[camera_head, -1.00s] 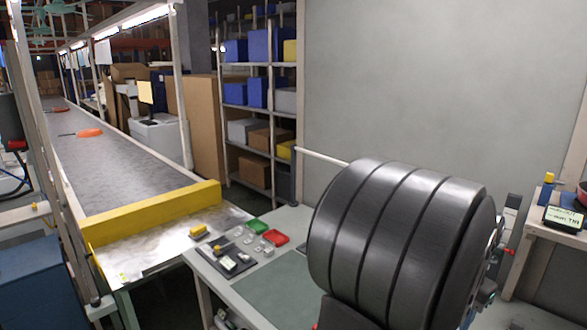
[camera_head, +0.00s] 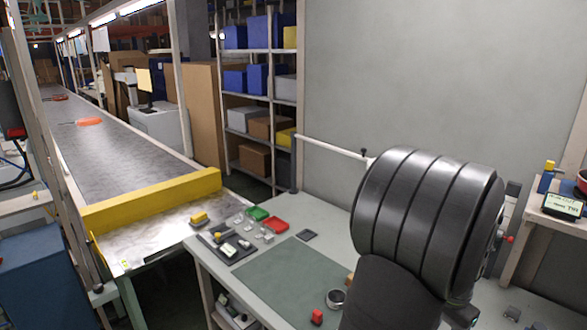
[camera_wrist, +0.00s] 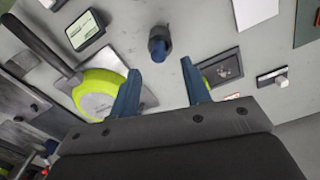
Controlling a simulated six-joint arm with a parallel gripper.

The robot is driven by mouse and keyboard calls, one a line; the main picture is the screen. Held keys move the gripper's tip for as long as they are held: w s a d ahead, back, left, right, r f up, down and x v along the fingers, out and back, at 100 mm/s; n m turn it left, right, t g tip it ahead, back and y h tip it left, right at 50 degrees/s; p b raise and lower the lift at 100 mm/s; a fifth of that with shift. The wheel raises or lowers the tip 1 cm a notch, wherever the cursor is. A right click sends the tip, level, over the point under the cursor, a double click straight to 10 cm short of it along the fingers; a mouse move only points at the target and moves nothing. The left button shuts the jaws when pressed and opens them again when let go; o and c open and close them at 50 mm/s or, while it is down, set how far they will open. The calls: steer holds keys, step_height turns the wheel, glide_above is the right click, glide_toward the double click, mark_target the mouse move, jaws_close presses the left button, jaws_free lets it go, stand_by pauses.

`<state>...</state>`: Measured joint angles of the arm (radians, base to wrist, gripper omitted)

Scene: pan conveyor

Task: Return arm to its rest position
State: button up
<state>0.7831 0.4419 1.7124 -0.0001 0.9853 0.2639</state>
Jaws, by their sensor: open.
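My gripper (camera_wrist: 160,72) shows in the wrist view as two blue fingers, spread apart with nothing between the tips. In the head view the gripper itself is hidden; only my dark, ribbed arm fills the right side, over the workbench. In the wrist view a yellow-green pan (camera_wrist: 98,92) with a dark handle lies left of the fingers, partly covered by the left finger. A small dark-and-blue object (camera_wrist: 160,45) stands beyond the fingertips, apart from them.
A workbench (camera_head: 335,250) bears a green mat (camera_head: 290,275), a small red part (camera_head: 317,317) and several small bins. A conveyor (camera_head: 120,150) with an orange pan (camera_head: 88,121) ends at a yellow bar (camera_head: 150,200). A side table (camera_head: 545,230) stands at right, a grey wall (camera_head: 430,80) behind.

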step_height(320, 180, down, 5)
steer(key=shift+r, duration=0.2)
step_height(320, 180, up, 17)
step_height(320, 180, down, 16)
steer(key=shift+f, duration=0.1)
step_height(320, 180, up, 13)
steer(key=shift+f, duration=0.2)
steer(key=shift+o, duration=0.5)
stand_by(0.6)
